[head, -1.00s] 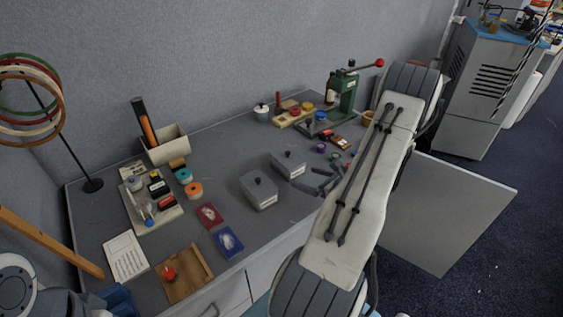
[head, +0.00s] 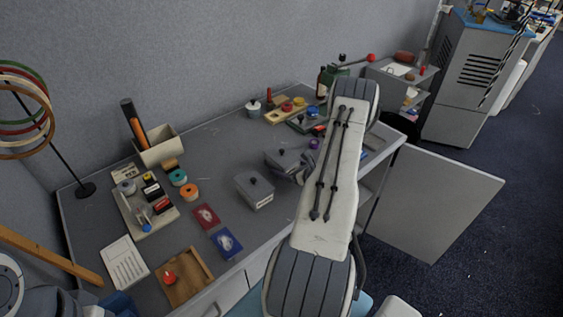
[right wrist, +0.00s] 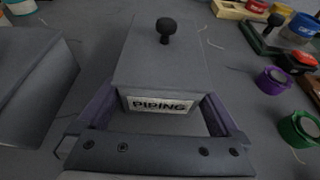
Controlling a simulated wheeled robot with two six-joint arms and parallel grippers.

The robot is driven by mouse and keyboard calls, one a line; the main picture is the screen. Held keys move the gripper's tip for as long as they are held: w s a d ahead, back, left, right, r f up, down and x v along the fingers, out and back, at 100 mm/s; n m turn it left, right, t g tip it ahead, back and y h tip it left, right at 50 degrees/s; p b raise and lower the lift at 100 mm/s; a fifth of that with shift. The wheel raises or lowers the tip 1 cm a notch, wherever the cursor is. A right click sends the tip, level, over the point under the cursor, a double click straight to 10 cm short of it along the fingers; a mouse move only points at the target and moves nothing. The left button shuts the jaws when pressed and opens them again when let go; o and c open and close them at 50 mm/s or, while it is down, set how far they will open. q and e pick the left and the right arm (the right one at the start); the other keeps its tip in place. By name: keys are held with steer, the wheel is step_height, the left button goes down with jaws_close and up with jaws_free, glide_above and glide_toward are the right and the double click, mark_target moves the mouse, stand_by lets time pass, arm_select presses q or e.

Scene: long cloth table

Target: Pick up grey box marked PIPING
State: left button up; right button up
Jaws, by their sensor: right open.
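The grey box marked PIPING (right wrist: 165,60) has a black knob on its lid and a white label on its near face, readable in the right wrist view. In the head view this box (head: 284,157) stands on the table, partly hidden by my right gripper (head: 294,171). In the right wrist view my right gripper (right wrist: 163,108) is open, with one finger on each side of the box's labelled end. I cannot tell whether the fingers touch it. My left gripper is not in view.
A second grey lidded box (head: 254,192) stands just left of it and also shows in the right wrist view (right wrist: 30,75). Purple (right wrist: 273,80) and green (right wrist: 300,128) spools lie to the right. Red (head: 206,216) and blue (head: 226,243) packets lie nearer the front.

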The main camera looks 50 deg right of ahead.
steer(key=shift+f, duration=0.1)
steer(key=c, duration=1.1)
steer(key=shift+c, duration=0.7)
steer(key=shift+r, duration=0.2)
